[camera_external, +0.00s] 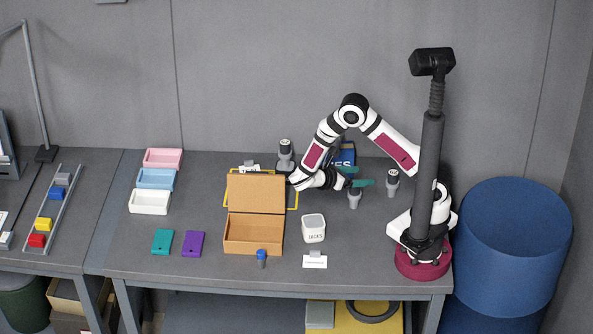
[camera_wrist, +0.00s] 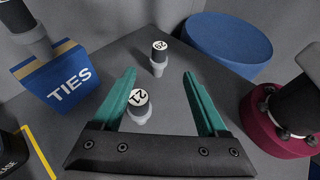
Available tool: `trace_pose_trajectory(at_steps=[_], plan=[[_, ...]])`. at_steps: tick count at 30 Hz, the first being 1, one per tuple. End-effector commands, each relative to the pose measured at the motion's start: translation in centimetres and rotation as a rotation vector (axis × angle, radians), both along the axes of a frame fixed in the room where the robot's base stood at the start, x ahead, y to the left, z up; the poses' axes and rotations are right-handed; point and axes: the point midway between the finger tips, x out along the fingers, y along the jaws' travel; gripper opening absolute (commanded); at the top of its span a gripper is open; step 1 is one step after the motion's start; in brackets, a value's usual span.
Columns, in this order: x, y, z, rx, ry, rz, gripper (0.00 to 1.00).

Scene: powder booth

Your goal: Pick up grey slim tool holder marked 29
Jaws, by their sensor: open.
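The grey slim tool holder whose top label looks like 29 (camera_wrist: 159,52) stands upright with a dark cap; its label is small and turned. In the external view it appears to be the right one of two slim holders (camera_external: 393,183). A second grey holder, marked 21 (camera_wrist: 138,104), stands closer to me; it appears below my gripper in the external view (camera_external: 354,199). My gripper (camera_external: 356,176) has teal fingers, spread apart and empty. In the wrist view, my gripper (camera_wrist: 160,77) frames holder 21 between its fingers, while holder 29 shows beyond the tips.
A blue TIES box (camera_wrist: 62,82) stands left in the wrist view. An open cardboard box (camera_external: 254,235), a white cup-like container (camera_external: 313,228) and a larger grey holder (camera_external: 285,156) are on the table. A blue barrel (camera_external: 513,230) stands beyond the right edge.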

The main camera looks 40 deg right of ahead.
Motion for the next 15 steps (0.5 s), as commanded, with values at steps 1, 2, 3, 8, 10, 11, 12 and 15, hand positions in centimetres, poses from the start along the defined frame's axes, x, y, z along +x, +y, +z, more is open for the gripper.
trace_pose_trajectory(at_steps=[1, 2, 3, 8, 10, 11, 12, 15], plan=[[0.0, -0.5, -0.4, -0.01, 0.012, 0.011, 0.76], [0.0, -1.1, -0.6, -0.011, 0.014, 0.014, 0.76], [-0.1, -2.1, -1.0, -0.012, 0.015, 0.011, 0.76], [-0.6, -6.5, -2.8, -0.01, 0.015, 0.007, 0.76], [-0.8, -8.0, -3.4, -0.008, 0.013, 0.006, 0.76], [-0.8, -8.4, -3.6, -0.008, 0.014, 0.009, 0.76], [-0.8, -9.0, -3.8, -0.008, 0.012, 0.007, 0.76], [-1.0, -10.1, -4.2, -0.007, 0.012, 0.007, 0.76]])
